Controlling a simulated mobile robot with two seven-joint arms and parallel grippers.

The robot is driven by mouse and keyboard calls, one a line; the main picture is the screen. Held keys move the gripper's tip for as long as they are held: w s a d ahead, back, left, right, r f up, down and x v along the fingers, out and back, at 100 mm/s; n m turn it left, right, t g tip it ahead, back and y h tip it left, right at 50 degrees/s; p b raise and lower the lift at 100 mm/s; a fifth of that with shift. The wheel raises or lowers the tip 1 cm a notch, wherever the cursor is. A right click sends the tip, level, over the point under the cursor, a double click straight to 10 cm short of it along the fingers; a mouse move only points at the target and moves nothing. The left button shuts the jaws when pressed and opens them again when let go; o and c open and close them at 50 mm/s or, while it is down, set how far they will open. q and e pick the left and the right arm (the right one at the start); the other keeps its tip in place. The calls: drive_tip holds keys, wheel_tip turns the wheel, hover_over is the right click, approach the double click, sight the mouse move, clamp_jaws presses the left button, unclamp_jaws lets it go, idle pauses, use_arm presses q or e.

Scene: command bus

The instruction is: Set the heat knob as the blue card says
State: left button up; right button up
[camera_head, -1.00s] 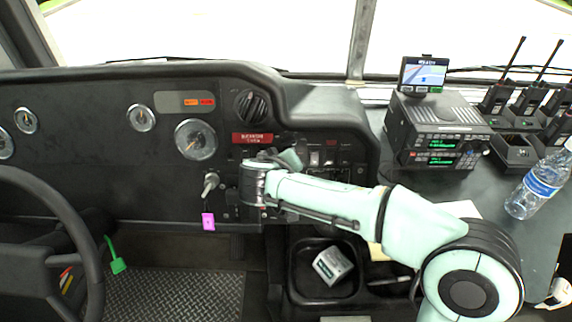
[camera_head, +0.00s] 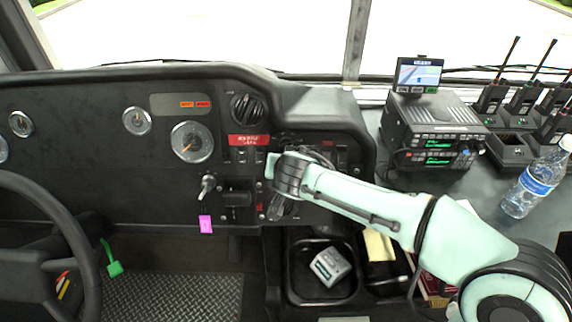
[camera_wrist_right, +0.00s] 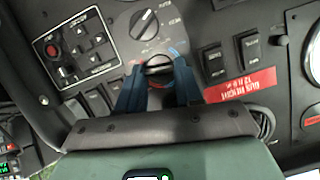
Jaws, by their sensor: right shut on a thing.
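The heat knob (camera_wrist_right: 158,66) is a dark round knob with a pale mark on it, ringed by a dial with blue and red arcs, in the right wrist view. My right gripper (camera_wrist_right: 157,70) has its two blue fingers shut on this knob, one on each side. In the head view my right gripper (camera_head: 284,196) is at the dashboard panel, and my wrist hides its fingers and the knob. I cannot make out the exact pointer setting. No blue card can be made out in either view. My left gripper is not in view.
A second selector knob (camera_wrist_right: 144,24) is beside the held one. Rocker switches (camera_wrist_right: 248,48) and a red label (camera_wrist_right: 240,88) are close by. A key (camera_head: 207,186) with a pink tag (camera_head: 206,224) is left of my wrist. A radio (camera_head: 436,132) and a bottle (camera_head: 534,184) are at right.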

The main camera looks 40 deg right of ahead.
drive_tip(key=shift+m, duration=0.4)
drive_tip(key=o, duration=1)
drive_tip(key=shift+o, duration=0.2)
use_arm(q)
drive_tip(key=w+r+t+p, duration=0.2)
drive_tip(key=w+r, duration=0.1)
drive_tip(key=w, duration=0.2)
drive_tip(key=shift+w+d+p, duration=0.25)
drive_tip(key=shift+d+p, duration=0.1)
drive_tip(key=shift+p, duration=0.05)
use_arm(e)
drive_tip(key=v, duration=1.3)
drive_tip(key=shift+s, duration=0.25)
drive_tip(key=shift+d, duration=0.1)
